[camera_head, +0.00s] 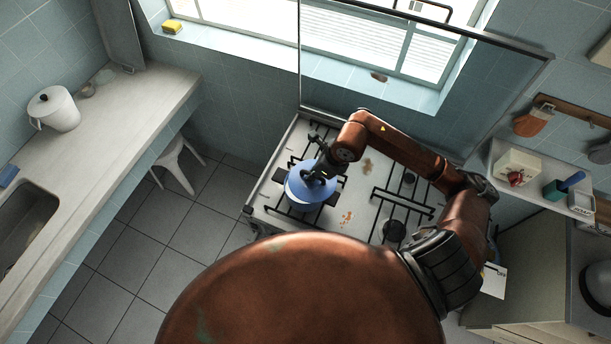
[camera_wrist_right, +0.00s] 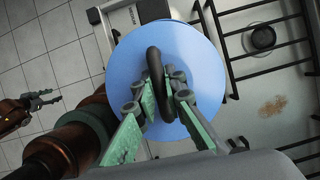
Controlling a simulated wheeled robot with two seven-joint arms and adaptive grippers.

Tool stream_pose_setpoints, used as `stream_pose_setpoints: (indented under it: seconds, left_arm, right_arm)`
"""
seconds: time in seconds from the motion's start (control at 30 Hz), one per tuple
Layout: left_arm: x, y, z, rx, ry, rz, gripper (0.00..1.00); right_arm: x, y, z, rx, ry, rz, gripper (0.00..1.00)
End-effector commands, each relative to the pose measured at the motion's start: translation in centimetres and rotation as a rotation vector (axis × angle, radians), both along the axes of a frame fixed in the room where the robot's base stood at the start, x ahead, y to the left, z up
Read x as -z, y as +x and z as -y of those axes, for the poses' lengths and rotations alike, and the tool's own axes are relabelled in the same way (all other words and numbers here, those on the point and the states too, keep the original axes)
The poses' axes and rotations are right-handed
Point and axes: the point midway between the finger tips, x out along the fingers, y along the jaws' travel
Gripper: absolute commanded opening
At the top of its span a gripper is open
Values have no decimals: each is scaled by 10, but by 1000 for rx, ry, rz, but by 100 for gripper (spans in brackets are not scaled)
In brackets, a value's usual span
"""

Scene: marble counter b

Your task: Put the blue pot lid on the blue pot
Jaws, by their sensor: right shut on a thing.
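The blue pot lid (camera_head: 300,186) is over the left part of the stove in the head view. In the right wrist view the lid (camera_wrist_right: 190,50) is a round blue disc with a dark loop handle (camera_wrist_right: 153,62). My right gripper (camera_head: 318,174) is above the lid, and its green-padded fingers (camera_wrist_right: 160,92) are shut on the handle. A paler blue edge shows below the lid in the head view, but the pot is mostly hidden. I cannot tell whether the lid touches it. My left gripper (camera_wrist_right: 48,99) shows small at the left of the right wrist view.
The white stove top (camera_head: 352,205) has black grates and brown stains. A glass panel (camera_head: 400,90) stands behind it. A counter at left holds a white pot (camera_head: 54,108). A shelf at right holds a white box (camera_head: 517,170). A white stool (camera_head: 177,165) stands on the tiled floor.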

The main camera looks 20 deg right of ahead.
Motion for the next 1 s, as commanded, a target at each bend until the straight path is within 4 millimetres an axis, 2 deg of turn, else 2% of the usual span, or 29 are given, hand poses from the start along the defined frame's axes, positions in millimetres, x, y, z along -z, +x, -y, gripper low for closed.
stream_pose_setpoints:
  seconds: [0.2,0.4,0.63,0.97,1.0]
  left_arm:
    - [-8,6,1,1,-1,9,46]
    - [-11,7,1,2,-1,10,46]
    - [-25,8,1,2,-1,10,46]
    - [-20,7,0,1,-1,9,46]
    - [-21,7,0,1,-1,9,46]
  right_arm:
    - [24,21,-10,-1,2,3,0]
    - [35,28,-14,-2,3,1,0]
    - [63,28,-13,-1,3,0,0]
    - [69,28,-13,-3,0,4,0]
    - [68,28,-13,-3,1,3,12]
